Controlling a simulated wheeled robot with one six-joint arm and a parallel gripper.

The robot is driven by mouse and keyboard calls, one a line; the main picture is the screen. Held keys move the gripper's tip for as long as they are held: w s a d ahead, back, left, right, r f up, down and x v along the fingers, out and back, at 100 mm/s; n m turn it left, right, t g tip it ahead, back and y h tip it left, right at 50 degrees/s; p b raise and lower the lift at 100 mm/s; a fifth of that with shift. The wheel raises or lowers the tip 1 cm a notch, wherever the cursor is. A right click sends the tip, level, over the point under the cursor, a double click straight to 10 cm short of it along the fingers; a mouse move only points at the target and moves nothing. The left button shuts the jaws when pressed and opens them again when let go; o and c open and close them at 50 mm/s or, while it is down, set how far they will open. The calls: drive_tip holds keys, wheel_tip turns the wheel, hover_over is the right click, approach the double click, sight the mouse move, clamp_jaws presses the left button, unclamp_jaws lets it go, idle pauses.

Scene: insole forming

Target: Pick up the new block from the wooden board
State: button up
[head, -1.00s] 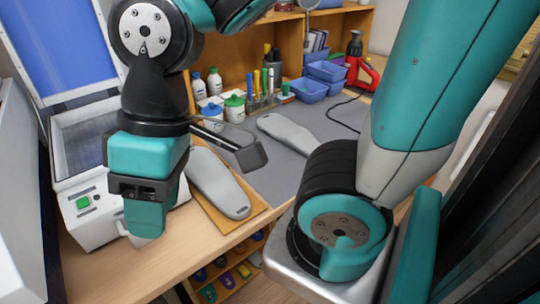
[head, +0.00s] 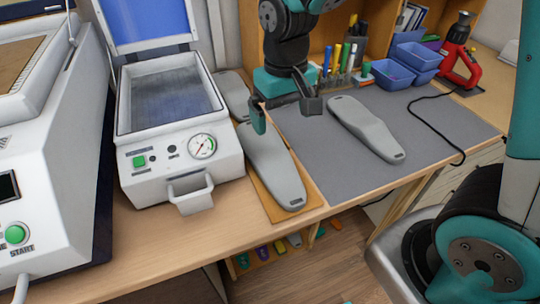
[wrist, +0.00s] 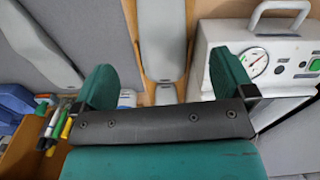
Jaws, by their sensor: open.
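A grey, sole-shaped block (head: 272,162) lies lengthwise on the wooden board (head: 312,198) near the table's front edge. In the wrist view the same block (wrist: 162,40) lies ahead, between the lines of my two fingers. My gripper (head: 284,112) is open and empty over the far end of the board. In the wrist view its teal fingers (wrist: 165,82) are spread apart, with nothing between them that I can see held. The gripper body hides part of the block's far end. I cannot tell the exact height above it.
A second grey block (head: 365,128) lies on the grey mat (head: 430,125). A white press with an open blue lid (head: 180,165) stands close left of the board. Another grey piece (head: 232,92) lies behind. Pens (head: 338,60) and blue bins (head: 400,72) stand at the back.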

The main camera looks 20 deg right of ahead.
sight(281, 172)
wheel_tip(281, 172, down, 17)
drive_tip(key=shift+r+p, duration=0.1)
drive_tip(key=shift+p, duration=1.15)
drive_tip(key=shift+c, duration=0.5)
drive_tip(key=c, duration=0.7)
